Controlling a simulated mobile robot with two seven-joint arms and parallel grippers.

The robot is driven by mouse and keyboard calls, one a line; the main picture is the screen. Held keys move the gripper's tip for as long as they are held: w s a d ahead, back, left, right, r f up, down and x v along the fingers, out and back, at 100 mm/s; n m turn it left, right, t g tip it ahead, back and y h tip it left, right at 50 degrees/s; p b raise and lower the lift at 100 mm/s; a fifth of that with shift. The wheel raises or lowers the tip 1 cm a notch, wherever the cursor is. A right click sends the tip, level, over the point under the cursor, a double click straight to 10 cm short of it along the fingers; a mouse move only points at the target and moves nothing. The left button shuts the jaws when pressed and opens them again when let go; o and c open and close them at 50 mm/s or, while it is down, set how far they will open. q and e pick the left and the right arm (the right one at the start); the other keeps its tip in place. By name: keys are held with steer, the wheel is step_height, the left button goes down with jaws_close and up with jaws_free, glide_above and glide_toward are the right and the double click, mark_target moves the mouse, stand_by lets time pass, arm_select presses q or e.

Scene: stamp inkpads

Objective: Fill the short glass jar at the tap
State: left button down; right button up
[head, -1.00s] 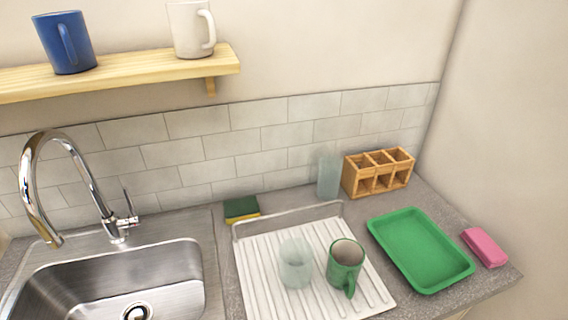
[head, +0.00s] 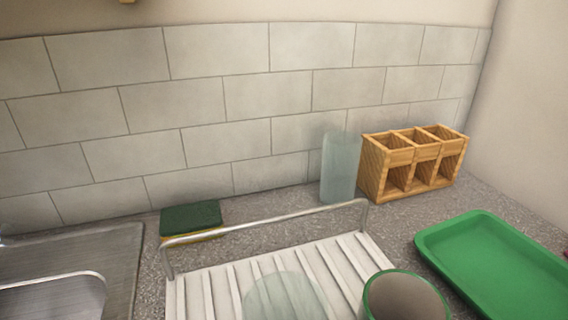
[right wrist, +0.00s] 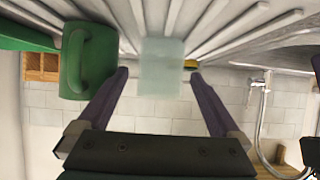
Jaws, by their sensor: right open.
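The short glass jar (head: 285,298) is clear and pale, on the white drying rack, cut off by the lower edge of the head view. In the right wrist view, which is upside down, the jar (right wrist: 161,62) appears between the tips of my right gripper (right wrist: 159,75). The gripper is open; I cannot tell whether the jar is between the fingers or just beyond them. The tap (right wrist: 257,115) shows at the right of the wrist view. My left gripper is not in view.
A green mug (head: 405,299) stands close beside the jar on the rack (head: 205,290). A taller glass (head: 340,170), a wooden caddy (head: 415,160) and a sponge (head: 191,218) stand along the wall. A green tray (head: 495,268) is at right, the sink (head: 50,300) at left.

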mark_target(275, 314)
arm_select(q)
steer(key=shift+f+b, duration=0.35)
arm_select(e)
steer(key=shift+x, duration=3.5)
steer(key=shift+a+r, duration=0.1)
steer(key=shift+a, duration=0.05)
steer(key=c, duration=1.3)
steer(key=shift+c, duration=0.2)
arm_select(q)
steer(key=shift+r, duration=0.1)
arm_select(e)
steer(key=shift+r, duration=0.15)
